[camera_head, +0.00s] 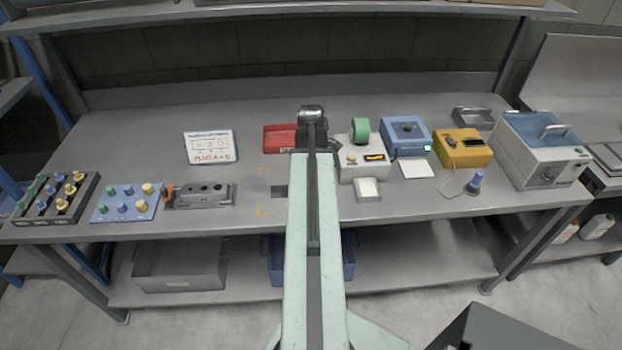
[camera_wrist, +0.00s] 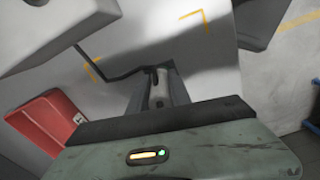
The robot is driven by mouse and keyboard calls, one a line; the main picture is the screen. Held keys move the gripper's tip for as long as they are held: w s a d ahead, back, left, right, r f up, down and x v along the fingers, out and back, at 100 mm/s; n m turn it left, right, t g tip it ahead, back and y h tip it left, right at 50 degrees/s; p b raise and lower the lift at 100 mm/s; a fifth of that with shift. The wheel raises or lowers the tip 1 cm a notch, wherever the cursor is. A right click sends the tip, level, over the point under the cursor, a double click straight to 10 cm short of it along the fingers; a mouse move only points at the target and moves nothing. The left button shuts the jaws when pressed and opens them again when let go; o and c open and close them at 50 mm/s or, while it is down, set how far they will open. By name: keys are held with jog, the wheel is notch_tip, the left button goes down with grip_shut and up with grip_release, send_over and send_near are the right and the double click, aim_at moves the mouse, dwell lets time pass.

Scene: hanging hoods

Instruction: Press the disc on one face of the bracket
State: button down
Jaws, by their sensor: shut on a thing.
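My gripper (camera_wrist: 158,98) shows at the middle of the wrist view, beyond its dark, scuffed palm edge. Its fingers are close together, shut on a thin dark bent piece (camera_wrist: 108,77). This piece reaches out to the upper left. I cannot tell whether it is the bracket, and no disc can be made out on it. In the head view my arm stretches over the bench, and its dark end (camera_head: 312,118) is near the red tray (camera_head: 280,138). The fingers and the held piece are hidden there. The red tray also shows in the wrist view (camera_wrist: 48,120).
Yellow corner marks (camera_head: 263,211) lie on the bench (camera_head: 100,150) left of my arm. A white device (camera_head: 362,172) with green tape stands close on the right, then blue and yellow boxes. A metal fixture (camera_head: 205,195) and knob panels (camera_head: 125,203) stand left.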

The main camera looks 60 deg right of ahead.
jog(key=shift+r, duration=0.1)
dwell(0.3)
notch_tip(320, 180, up, 7)
jog(key=p, duration=0.7)
